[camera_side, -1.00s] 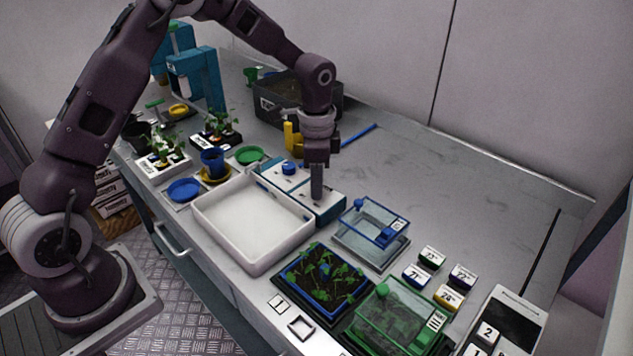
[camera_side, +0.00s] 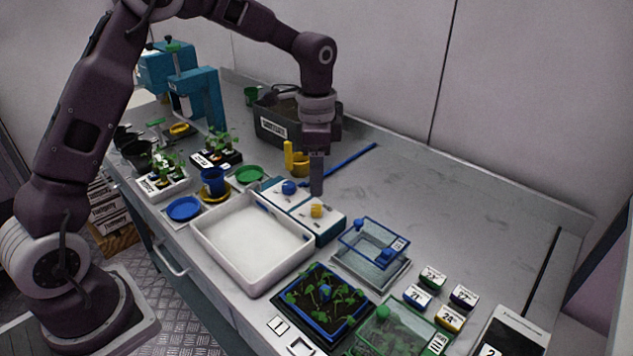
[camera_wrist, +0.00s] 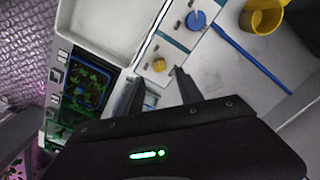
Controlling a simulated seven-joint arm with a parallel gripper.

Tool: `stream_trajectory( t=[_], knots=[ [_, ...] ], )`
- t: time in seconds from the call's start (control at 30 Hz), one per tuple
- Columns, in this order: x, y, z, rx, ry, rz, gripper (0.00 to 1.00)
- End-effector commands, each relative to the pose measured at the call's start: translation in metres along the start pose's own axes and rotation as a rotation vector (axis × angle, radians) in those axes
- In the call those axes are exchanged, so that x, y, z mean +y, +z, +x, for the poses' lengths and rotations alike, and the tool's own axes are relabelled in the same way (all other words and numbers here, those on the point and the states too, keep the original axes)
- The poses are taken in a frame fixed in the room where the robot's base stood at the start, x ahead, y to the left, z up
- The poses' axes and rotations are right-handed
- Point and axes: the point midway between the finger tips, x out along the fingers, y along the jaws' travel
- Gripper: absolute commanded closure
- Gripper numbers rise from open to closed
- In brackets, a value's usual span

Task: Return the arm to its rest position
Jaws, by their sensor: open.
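My gripper (camera_side: 316,175) hangs fingers down above the bench, behind the two blue-and-white boxes. In the wrist view my gripper (camera_wrist: 160,92) shows two dark fingers spread apart with nothing between them. One box (camera_side: 326,225) has a yellow knob (camera_side: 317,210) on top, and the other box (camera_side: 270,185) has a blue knob (camera_side: 289,187). The yellow knob also shows beyond the fingertips in the wrist view (camera_wrist: 159,65).
A white tray (camera_side: 205,243) lies in front of the boxes. A clear blue-edged box (camera_side: 375,250), a blue seedling tray (camera_side: 322,317) and a green-lidded box (camera_side: 395,330) stand to the right. A black bin (camera_side: 268,127) stands behind my gripper.

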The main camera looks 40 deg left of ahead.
Motion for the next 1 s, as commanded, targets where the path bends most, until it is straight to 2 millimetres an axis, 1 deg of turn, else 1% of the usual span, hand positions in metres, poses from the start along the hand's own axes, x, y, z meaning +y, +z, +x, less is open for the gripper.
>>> stream_trajectory(
  t=[0.1, 0.17, 0.27, 0.3, 0.37, 0.4, 0.47, 0.5, 0.6, 0.7, 0.83, 1.0],
  knots=[
    [0.0, 0.0, 0.0, 0.0, -0.001, -0.001, 0.56],
    [0.003, 0.003, -0.009, 0.003, -0.014, -0.01, 0.56],
    [0.023, 0.019, -0.048, 0.022, -0.073, -0.078, 0.56],
    [0.036, 0.032, -0.069, 0.038, -0.107, -0.125, 0.56],
    [0.061, 0.055, -0.098, 0.072, -0.154, -0.214, 0.56],
    [0.078, 0.071, -0.114, 0.1, -0.181, -0.276, 0.56],
    [0.105, 0.097, -0.132, 0.153, -0.213, -0.373, 0.56],
    [0.123, 0.113, -0.14, 0.194, -0.227, -0.437, 0.56],
    [0.163, 0.151, -0.146, 0.299, -0.238, -0.586, 0.56],
    [0.193, 0.177, -0.14, 0.388, -0.223, -0.697, 0.56],
    [0.211, 0.193, -0.132, 0.453, -0.2, -0.772, 0.56],
    [0.215, 0.196, -0.129, 0.465, -0.193, -0.788, 0.56]
  ],
)
